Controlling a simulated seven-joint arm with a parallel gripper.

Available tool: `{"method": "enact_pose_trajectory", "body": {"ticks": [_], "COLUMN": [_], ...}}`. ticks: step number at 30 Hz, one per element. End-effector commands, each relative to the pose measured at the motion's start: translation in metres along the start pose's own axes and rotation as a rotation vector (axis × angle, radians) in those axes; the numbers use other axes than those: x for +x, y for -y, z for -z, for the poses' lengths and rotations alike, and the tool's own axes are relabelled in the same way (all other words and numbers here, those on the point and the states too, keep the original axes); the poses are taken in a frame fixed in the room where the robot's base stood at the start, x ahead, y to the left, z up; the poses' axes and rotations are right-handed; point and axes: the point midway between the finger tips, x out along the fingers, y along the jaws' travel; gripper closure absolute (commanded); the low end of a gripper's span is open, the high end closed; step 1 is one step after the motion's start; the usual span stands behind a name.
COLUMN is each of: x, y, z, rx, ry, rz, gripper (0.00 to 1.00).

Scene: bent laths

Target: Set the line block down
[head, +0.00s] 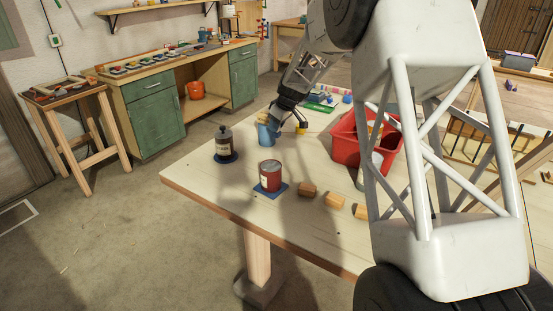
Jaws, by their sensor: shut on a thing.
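My gripper (287,120) is small and dark, over the far left part of the pale wooden table (225,190). It is shut on a piece that I take to be the line block; the arm's end partly hides it and its outline is unclear. A small yellow piece (301,128) shows at the gripper's right side. A blue cup (267,135) stands just left of the gripper, with a tan wooden piece (262,117) at its top. I cannot tell whether the gripper touches the cup. Wooden blocks (307,190) lie in a row near the front edge.
A red tub (350,140) stands right of the gripper, partly behind my white arm. A green card (318,107) lies farther back. Bare tabletop lies between can and cup.

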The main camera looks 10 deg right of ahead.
Motion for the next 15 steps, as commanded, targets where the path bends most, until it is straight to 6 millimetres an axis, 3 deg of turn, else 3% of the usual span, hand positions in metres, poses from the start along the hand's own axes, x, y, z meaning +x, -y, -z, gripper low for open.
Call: {"method": "enact_pose_trajectory", "body": {"ticks": [15], "x": [0.043], "y": [0.000], "z": [-0.018], "rx": [0.000], "ry": [0.000], "rz": [0.000], "gripper": [1.00]}}
